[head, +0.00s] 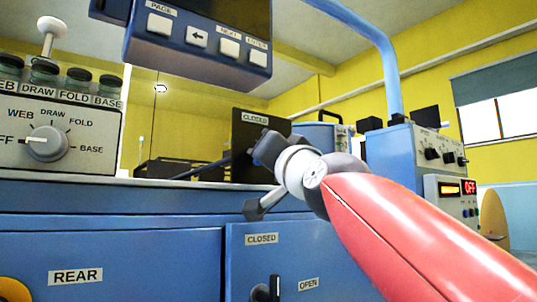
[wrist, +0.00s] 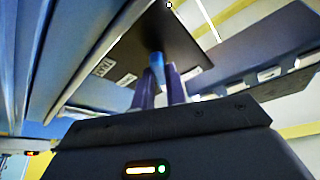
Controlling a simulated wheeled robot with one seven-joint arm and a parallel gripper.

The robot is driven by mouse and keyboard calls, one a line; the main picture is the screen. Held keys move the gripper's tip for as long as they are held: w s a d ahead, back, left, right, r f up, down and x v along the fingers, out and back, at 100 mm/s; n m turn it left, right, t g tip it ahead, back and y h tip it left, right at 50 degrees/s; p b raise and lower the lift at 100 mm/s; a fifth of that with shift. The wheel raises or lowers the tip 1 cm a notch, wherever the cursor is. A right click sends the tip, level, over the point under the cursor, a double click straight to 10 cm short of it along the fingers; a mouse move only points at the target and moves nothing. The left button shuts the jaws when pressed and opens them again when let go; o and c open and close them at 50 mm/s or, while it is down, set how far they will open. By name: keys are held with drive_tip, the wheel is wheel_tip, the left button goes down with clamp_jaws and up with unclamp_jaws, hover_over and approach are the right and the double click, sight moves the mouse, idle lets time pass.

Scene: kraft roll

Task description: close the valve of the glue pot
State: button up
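My gripper (wrist: 160,72) shows in the wrist view as two purplish fingers, with a small blue post-like piece (wrist: 157,60) between or just beyond their tips. I cannot tell whether the fingers press on it. In the head view my gripper's dark end is at the centre, in front of a black panel (head: 250,133) labelled CLOSED. That panel also shows in the wrist view (wrist: 178,45), beyond the fingers. I cannot clearly make out the glue pot or its valve. A dark lever (head: 274,288) stands beside CLOSED and OPEN labels on the lower blue door.
A blue screen box with buttons (head: 200,40) hangs overhead. A selector dial (head: 46,142) and jars (head: 44,73) are at left. A blue box with knobs and a red OFF display (head: 470,187) stands at right. A blue cabinet front (head: 120,262) fills the lower left.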

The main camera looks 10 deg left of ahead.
clamp_jaws()
drive_tip(key=shift+f+b, duration=0.2)
drive_tip(key=shift+b, duration=0.4)
drive_tip(key=shift+w+d+n+g+y+b, duration=0.1)
drive_tip(key=shift+n+g+y+b, duration=0.4)
drive_tip(key=shift+n+b, duration=0.7)
drive_tip(key=shift+w+d+n+g+y+b, duration=0.1)
drive_tip(key=shift+n+g+y+b, duration=0.2)
drive_tip(key=shift+n+y+b, duration=0.85)
drive_tip(key=shift+w+n+g+y+b, duration=0.15)
drive_tip(key=shift+n+g+b, duration=0.35)
drive_tip(key=shift+n, duration=1.25)
drive_tip(key=shift+s+r+n, duration=0.1)
drive_tip(key=shift+s+n, duration=0.05)
drive_tip(key=shift+n, duration=0.15)
